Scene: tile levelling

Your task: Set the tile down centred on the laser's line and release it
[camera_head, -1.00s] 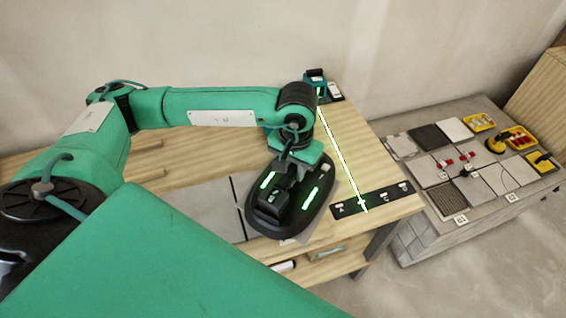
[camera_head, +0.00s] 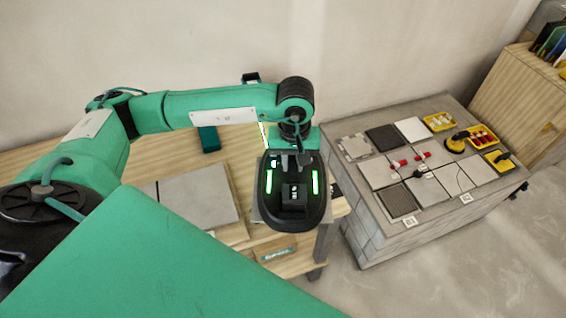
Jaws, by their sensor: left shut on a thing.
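My left gripper (camera_head: 292,165) hangs over the workbench's right part, shut on a black oval lifter (camera_head: 312,212) with two lit green strips. A grey tile (camera_head: 257,212) shows as a thin edge under the lifter; most of it is hidden, and I cannot tell whether it touches the bench. The laser (camera_head: 251,77) is mostly hidden behind my left arm. My right gripper is not in view.
Another grey tile (camera_head: 200,196) lies on the wooden workbench (camera_head: 165,172), left of the lifter. A teal block (camera_head: 208,139) stands behind it. A grey block stand (camera_head: 372,235) at the right holds several tiles and yellow trays. Floor separates the two.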

